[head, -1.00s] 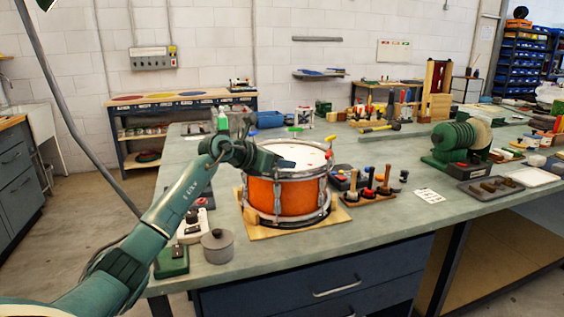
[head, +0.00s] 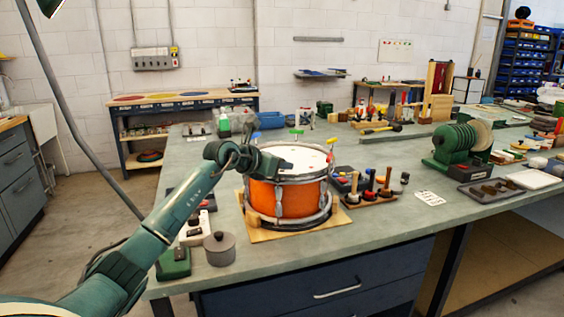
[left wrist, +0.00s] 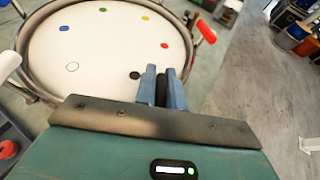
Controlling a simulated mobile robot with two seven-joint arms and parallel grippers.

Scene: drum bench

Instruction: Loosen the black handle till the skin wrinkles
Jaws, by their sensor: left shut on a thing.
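The orange drum (head: 283,199) stands upright on a wooden board, its white skin (head: 303,157) facing up. In the left wrist view the skin (left wrist: 95,45) has coloured dots near its edge and looks smooth. My left gripper (head: 279,164) is at the drum's near-left rim. In the left wrist view its two fingers (left wrist: 163,86) are shut on the black handle (left wrist: 161,90), beside the black dot (left wrist: 135,75). The handle is mostly hidden between the fingers. My right gripper is in neither view.
Other handles stand around the rim, including a red one (left wrist: 206,31) and a white one (left wrist: 8,62). A grey lidded pot (head: 219,248) stands at the front left. A rack of wooden-handled tools (head: 371,195) stands close to the drum's right.

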